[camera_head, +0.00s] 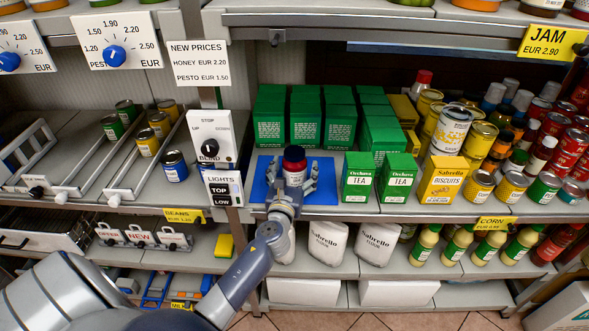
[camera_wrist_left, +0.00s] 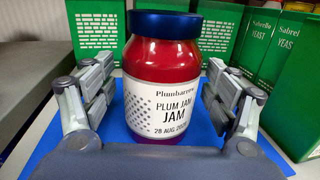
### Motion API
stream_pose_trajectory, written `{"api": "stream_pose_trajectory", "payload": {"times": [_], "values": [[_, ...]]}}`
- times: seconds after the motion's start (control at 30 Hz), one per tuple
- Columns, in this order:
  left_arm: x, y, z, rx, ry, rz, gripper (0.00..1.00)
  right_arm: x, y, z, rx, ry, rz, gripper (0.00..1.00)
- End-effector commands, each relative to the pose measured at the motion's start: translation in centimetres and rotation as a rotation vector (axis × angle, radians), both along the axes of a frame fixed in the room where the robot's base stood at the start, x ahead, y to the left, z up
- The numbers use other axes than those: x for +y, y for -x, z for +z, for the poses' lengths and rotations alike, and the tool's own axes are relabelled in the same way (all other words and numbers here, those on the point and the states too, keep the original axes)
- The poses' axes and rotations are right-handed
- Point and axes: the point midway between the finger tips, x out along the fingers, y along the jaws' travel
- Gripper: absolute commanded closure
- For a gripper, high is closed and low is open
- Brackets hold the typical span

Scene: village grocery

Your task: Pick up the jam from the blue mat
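The jam jar (camera_head: 294,165) has a dark blue lid, red contents and a white label. It stands upright on the blue mat (camera_head: 262,168) on the shelf. In the left wrist view the jam (camera_wrist_left: 165,75) is labelled Plum Jam, and the blue mat (camera_wrist_left: 45,160) spreads beneath it. My left gripper (camera_head: 295,182) is at the jar. In the left wrist view my left gripper (camera_wrist_left: 165,105) is open, with a finger on each side of the jar and visible gaps between fingers and glass. My right gripper is in neither view.
Green boxes (camera_head: 305,118) stand close behind the mat. Tea boxes (camera_head: 358,177) and a yellow biscuits box (camera_head: 442,180) stand to the right. The blind switch panel (camera_head: 212,138) and lights panel (camera_head: 222,188) are left of the mat. Flour bags (camera_head: 327,242) sit on the shelf below.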

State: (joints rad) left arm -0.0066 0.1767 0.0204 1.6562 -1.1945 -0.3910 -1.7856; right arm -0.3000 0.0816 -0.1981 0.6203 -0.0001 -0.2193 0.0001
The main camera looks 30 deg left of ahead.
Motion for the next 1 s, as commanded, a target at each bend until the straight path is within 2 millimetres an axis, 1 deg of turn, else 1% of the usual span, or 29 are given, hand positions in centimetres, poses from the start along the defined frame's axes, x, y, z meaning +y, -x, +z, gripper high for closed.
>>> {"api": "stream_pose_trajectory", "payload": {"times": [0.03, 0.07, 0.1, 0.17, 0.2, 0.3, 0.53, 0.63, 0.77, 0.9, 1.0], "values": [[0.0, 0.0, 0.0, 0.0, 0.0, 0.0, 0.3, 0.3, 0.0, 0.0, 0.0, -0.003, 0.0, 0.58], [0.0, 0.0, 0.0, 0.0, 0.0, 0.0, 0.36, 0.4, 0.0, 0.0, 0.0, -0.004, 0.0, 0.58], [0.0, 0.0, 0.0, 0.0, 0.0, 0.0, 0.45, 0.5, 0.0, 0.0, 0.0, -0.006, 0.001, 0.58], [0.0, 0.0, 0.0, 0.0, 0.0, 0.0, 0.59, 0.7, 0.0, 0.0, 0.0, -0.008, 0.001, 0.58], [0.0, 0.0, 0.0, 0.0, 0.0, 0.0, 0.68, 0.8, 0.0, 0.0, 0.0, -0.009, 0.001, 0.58], [0.0, 0.0, 0.0, 0.0, 0.0, 0.0, 0.88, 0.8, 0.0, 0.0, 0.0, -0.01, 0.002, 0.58], [0.0, 0.0, 0.4, -0.004, -0.002, -0.001, 0.88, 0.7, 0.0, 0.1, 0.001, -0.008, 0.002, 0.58], [0.0, 0.0, 1.3, -0.006, -0.002, -0.001, 0.88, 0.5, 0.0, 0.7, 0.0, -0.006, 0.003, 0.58], [0.0, 0.0, 3.7, -0.007, -0.004, -0.002, 0.88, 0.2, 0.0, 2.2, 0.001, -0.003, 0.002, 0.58], [0.0, 0.0, 6.5, -0.007, -0.004, -0.002, 0.88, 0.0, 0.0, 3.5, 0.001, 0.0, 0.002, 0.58], [0.0, 0.0, 8.2, -0.007, -0.003, -0.002, 0.88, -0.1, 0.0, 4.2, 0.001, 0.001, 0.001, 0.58]]}}
